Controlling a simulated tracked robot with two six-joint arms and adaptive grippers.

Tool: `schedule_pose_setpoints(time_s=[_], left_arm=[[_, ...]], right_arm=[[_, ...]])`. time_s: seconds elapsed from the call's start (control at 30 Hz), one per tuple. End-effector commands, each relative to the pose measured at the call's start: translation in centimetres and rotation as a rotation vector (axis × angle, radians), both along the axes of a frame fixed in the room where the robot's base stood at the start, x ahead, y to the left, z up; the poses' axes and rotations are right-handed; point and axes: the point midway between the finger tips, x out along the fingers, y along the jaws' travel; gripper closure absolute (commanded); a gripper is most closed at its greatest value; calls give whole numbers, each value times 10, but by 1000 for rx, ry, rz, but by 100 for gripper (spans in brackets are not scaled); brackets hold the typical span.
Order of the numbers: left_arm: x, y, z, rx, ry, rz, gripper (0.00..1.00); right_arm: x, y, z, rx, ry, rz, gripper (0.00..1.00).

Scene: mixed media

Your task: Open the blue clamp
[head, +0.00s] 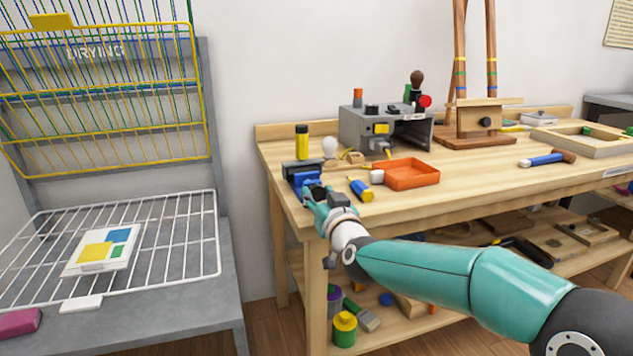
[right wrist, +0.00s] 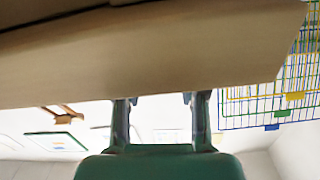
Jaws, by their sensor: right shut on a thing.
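The blue clamp (head: 307,179) sits at the left front corner of the workbench, against a dark grey block. My right gripper (head: 316,192) is at the clamp, just in front of the bench corner, and is shut on part of it. The fingers hide the lower part of the clamp. In the right wrist view the two fingers (right wrist: 160,103) stand apart and their tips are hidden behind the wooden bench edge, so the held part does not show there. My left gripper is not in view.
The workbench (head: 480,185) holds a blue and yellow tool (head: 360,189), an orange tray (head: 411,174), a yellow bottle (head: 302,143) and a grey machine (head: 365,128) near the clamp. A drying rack (head: 150,210) stands to the left, with a gap before the bench.

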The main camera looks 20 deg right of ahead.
Motion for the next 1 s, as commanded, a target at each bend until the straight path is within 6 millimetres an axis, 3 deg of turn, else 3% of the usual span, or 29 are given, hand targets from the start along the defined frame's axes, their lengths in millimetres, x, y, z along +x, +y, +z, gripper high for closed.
schedule_pose_setpoints(time_s=[0.03,0.17,0.2,0.27,0.67,1.0], left_arm=[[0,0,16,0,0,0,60],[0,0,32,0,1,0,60],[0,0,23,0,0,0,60],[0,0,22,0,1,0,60],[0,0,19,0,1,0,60],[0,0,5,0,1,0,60]], right_arm=[[0,1,6,-86,2,3,100],[0,1,5,-306,-8,3,100],[0,1,-1,-291,-9,2,52],[0,1,-1,-287,-10,2,42],[-5,0,0,-283,-12,1,42],[-43,-1,-1,-282,-13,0,42]])
